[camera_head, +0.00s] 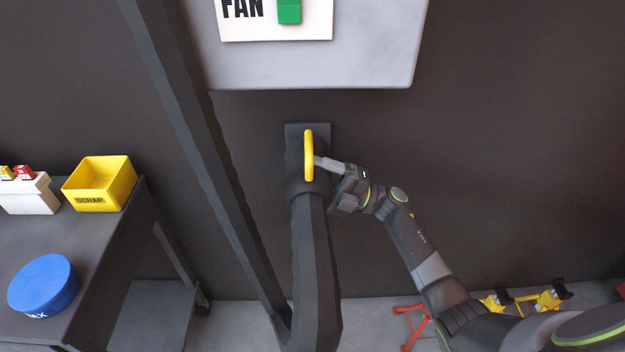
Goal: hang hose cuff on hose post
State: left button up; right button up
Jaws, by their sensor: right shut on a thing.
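The hose cuff (301,185) is a dark, wide sleeve at the upper end of a thick black hose (316,265). A yellow handle (308,145) stands upright on the cuff. My right gripper (318,162) comes in from the right and is shut on the yellow handle. The hose post shows only as a dark square plate (321,129) on the wall, right behind the cuff's top. The post's peg is hidden by the cuff, so I cannot tell whether the cuff is on it. My left gripper is out of view.
A grey box (330,65) with a FAN sign and green switch hangs above the cuff. The hose's other run (205,150) slants up left. A dark bench (105,235) at left holds a yellow scrap bin (100,184) and a blue round tin (44,283). Red and yellow stands are low right.

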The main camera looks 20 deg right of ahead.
jog(key=o, duration=1.4)
jog(key=shift+s+d+f, duration=0.1)
jog(key=shift+d+f, duration=0.1)
jog(key=shift+d, duration=0.1)
pick_arm(q)
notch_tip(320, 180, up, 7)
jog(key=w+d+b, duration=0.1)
jog(key=b, duration=0.2)
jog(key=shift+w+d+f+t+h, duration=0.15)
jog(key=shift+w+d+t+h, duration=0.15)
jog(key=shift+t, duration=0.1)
pick_arm(e)
jog(key=shift+v, duration=8.4)
